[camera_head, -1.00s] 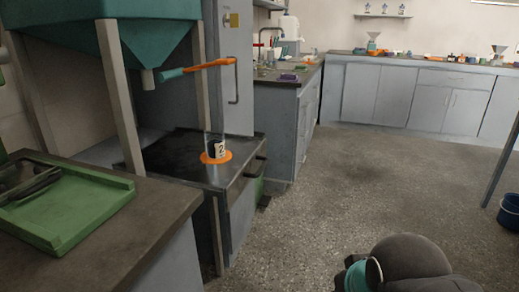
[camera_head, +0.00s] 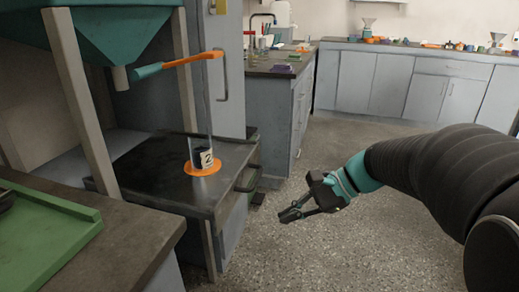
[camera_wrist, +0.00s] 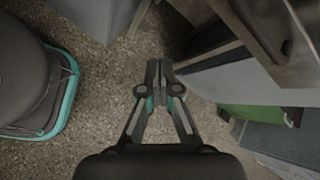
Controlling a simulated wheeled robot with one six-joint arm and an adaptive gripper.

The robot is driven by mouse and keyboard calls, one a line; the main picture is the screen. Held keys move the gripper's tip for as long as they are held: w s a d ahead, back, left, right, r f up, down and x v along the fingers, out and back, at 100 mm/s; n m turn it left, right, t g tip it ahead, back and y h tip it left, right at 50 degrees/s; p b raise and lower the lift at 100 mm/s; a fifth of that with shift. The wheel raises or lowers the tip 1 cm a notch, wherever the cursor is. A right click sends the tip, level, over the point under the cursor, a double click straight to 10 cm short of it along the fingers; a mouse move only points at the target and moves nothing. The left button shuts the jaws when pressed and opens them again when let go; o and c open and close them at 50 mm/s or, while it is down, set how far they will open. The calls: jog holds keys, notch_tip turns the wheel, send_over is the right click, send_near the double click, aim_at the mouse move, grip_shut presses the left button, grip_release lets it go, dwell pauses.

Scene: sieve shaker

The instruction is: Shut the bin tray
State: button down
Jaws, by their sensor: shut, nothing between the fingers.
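The bin tray appears to be the dark, flat-topped metal tray (camera_head: 140,160) under the green hopper, standing out toward the floor with a bar handle (camera_head: 246,178) on its right side. On it an orange disc (camera_head: 202,170) bears a white block marked 2 (camera_head: 207,158) with a clear upright tube around or behind it. My gripper (camera_head: 287,215) is shut and empty, over the floor to the right of the tray and apart from it. In the wrist view my closed fingertips (camera_wrist: 158,66) point toward the floor beside a grey metal side.
The green hopper (camera_head: 110,40) hangs above the tray, with an orange lever (camera_head: 185,60) beside it. A worktop with a green tray (camera_head: 40,240) stands at the near left. Grey cabinets (camera_head: 350,85) line the back.

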jog(key=w+d+r+m+t+y, duration=0.2)
jog(key=w+d+m+y, duration=0.25)
jog(key=w, duration=0.45)
jog(key=m+t+y, duration=0.3)
jog(key=m, duration=0.2)
send_near(257, 157)
jog(key=shift+n+h, duration=0.25)
jog(key=p+x, duration=0.1)
jog(key=x, duration=0.6)
jog(key=shift+w+r, duration=0.2)
jog(key=shift+w, duration=0.05)
